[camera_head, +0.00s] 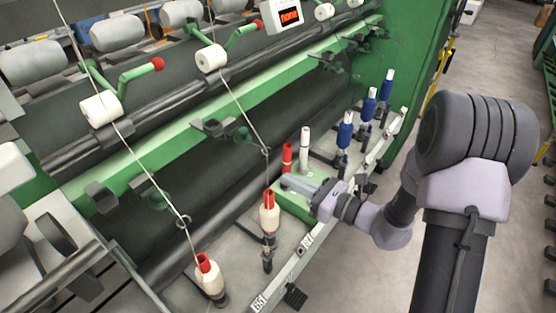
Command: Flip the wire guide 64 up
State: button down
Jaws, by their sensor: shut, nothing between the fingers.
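My gripper (287,181) reaches in from the right, with its grey fingers pointing left over the green block (318,178) on the front rail. It is shut and empty, beside a red spindle tip (287,157) and a white tube (305,137). Another wire guide (184,219) is on the yarn above the lower red-tipped bobbin (210,278). Rail labels are small; one looks like 64 (307,240). I cannot tell surely which guide is 64.
Blue-topped spindles (345,130) stand along the rail to the right. The green machine frame (200,140) with rollers and white bobbins (101,106) fills the left and back. Bare floor (340,275) lies in front of the rail.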

jog(key=w+a+r+b, duration=0.1)
jog(key=w+a+r, duration=0.2)
jog(key=w+a, duration=0.1)
jog(key=shift+w+a+r+b, duration=0.25)
jog(key=shift+a+b, duration=0.1)
jog(key=shift+a, duration=0.55)
